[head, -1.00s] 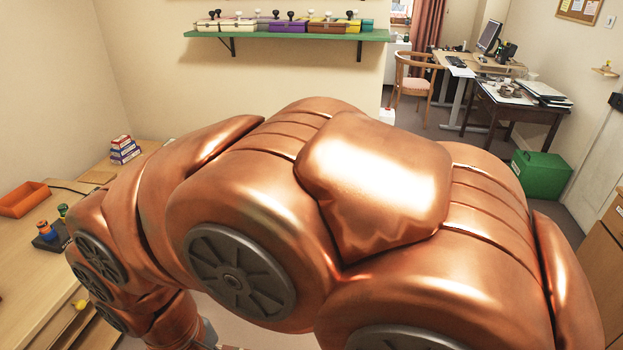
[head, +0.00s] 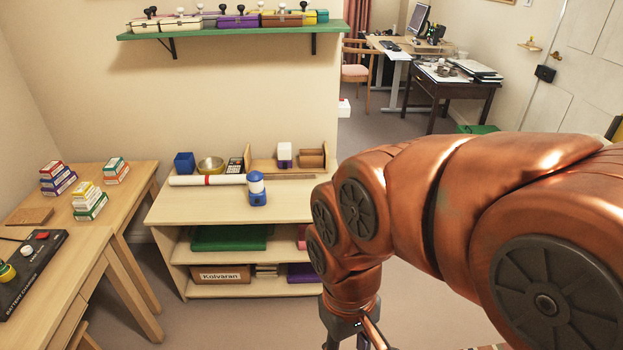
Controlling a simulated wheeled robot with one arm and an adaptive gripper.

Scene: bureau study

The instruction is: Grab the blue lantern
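The blue lantern (head: 258,197), blue with a white middle band, stands upright near the front edge of the low wooden shelf unit's top (head: 220,210). My gripper (head: 352,338) hangs at the bottom edge of the head view, to the right of the shelf unit and lower in the picture than the lantern. It is apart from the lantern. Its fingertips are cut off by the frame, so I cannot see whether it is open or shut.
A white roll (head: 207,180), a blue box (head: 184,162), a bowl (head: 210,165) and a wooden organizer (head: 311,158) stand behind or beside the lantern. A green wall shelf (head: 235,29) hangs above. A desk (head: 139,182) stands left. Floor in front is clear.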

